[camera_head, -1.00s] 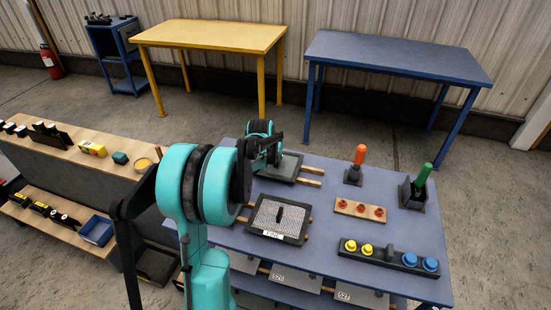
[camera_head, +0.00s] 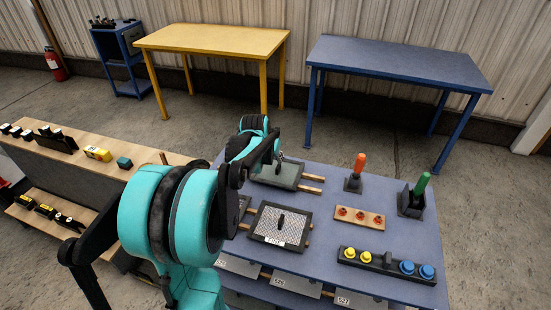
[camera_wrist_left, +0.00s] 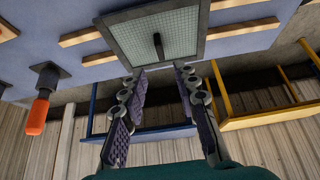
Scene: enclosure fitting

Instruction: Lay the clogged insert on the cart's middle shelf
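A framed insert with greyish-green mesh (camera_head: 275,176) lies on wooden rails at the back of the blue worktop. In the left wrist view its mesh (camera_wrist_left: 190,28) fills the top middle, with a dark upright handle (camera_wrist_left: 158,45). My left gripper (camera_wrist_left: 158,72) is open and empty, its fingertips just short of the handle. In the head view the arm partly hides this gripper (camera_head: 279,157) above the insert. A second insert with whiter mesh (camera_head: 288,217) and a label lies in front. I cannot tell which insert is clogged. My right gripper is not in view.
A blue cart (camera_head: 123,72) with dark items on top stands far back left. The worktop also holds an orange-handled tool (camera_head: 359,164), a green-handled tool (camera_head: 420,186), a board with red knobs (camera_head: 359,217) and a dark strip with yellow and blue knobs (camera_head: 388,264).

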